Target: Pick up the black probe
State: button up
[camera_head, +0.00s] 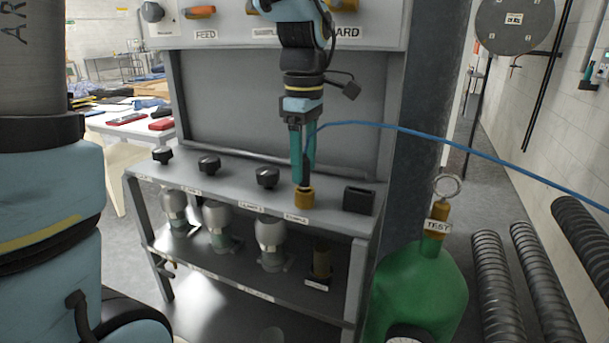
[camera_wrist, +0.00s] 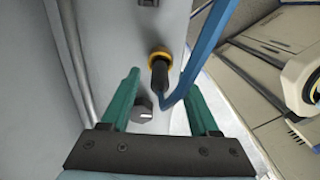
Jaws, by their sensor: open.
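The black probe (camera_wrist: 160,75) stands in a gold-orange socket in the wrist view, with a blue hose (camera_wrist: 205,50) joined at its near end. In the head view the gold-orange socket (camera_head: 303,200) is on the grey shelf by the SAMPLE label, and my gripper mostly hides the probe. My gripper (camera_head: 304,178) points down right above the socket. In the wrist view its green fingers are spread, one on each side of the probe, with visible gaps. My gripper (camera_wrist: 161,84) is open and holds nothing.
Several black knobs (camera_head: 267,178) line the shelf to the left. A black block (camera_head: 358,199) sits to the right. The blue hose (camera_head: 420,136) runs off to the right. A green cylinder (camera_head: 425,285) marked TEST stands at lower right. A grey panel (camera_head: 280,100) rises behind.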

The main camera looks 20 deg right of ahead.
jog(key=shift+f, duration=0.25)
grip_shut()
dwell(0.3)
